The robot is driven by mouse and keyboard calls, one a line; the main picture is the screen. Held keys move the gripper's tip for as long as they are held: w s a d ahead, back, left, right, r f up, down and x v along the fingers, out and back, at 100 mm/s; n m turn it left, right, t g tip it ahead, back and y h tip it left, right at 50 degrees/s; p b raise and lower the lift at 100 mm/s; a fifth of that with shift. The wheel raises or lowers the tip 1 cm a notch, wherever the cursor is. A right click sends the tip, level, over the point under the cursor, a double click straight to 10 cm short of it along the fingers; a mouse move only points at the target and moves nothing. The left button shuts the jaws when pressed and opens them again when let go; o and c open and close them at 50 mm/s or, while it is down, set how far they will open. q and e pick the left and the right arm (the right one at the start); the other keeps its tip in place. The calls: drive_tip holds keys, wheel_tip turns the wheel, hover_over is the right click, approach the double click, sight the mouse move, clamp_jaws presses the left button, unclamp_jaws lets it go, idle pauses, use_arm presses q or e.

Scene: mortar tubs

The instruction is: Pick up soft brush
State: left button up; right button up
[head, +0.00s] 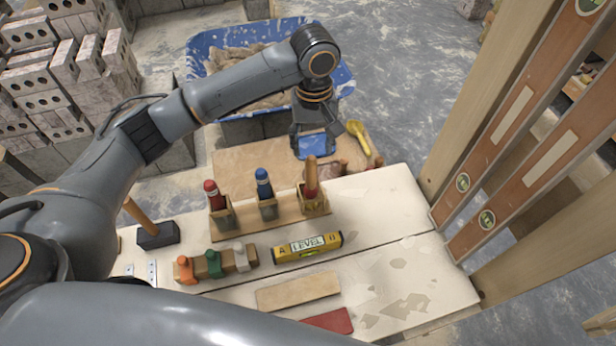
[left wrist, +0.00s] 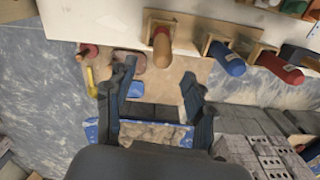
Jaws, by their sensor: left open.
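A wooden rack (head: 272,222) on the pale work table holds upright tools with a red handle (head: 213,194), a blue handle (head: 264,184) and a wood-coloured handle (head: 311,178). I cannot tell from the handles which is the soft brush, as their lower ends are hidden in the rack. In the left wrist view the wood-coloured handle (left wrist: 162,46), the blue handle (left wrist: 226,58) and the red handle (left wrist: 280,67) point toward the camera. My left gripper (head: 314,150) is open and empty, beyond the rack near the wood-coloured handle. My right gripper is out of view.
A blue tub (head: 208,45) of mortar stands behind. A yellow level (head: 307,245), a peg block (head: 215,263), a mallet (head: 157,235) and a wooden board (head: 298,291) lie on the table. Long levels (head: 515,110) lean at right. The table's right part is clear.

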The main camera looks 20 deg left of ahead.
sight(311, 175)
use_arm(q)
wheel_tip(311, 175, down, 6)
drive_tip(key=shift+s, duration=0.15)
drive_tip(key=shift+f, duration=0.55)
wheel_tip(311, 175, down, 4)
drive_tip(key=shift+a+r, duration=0.15)
drive_tip(key=shift+r, duration=0.1)
drive_tip(key=shift+f, duration=0.55)
drive_tip(key=shift+c, duration=1)
clamp_jaws()
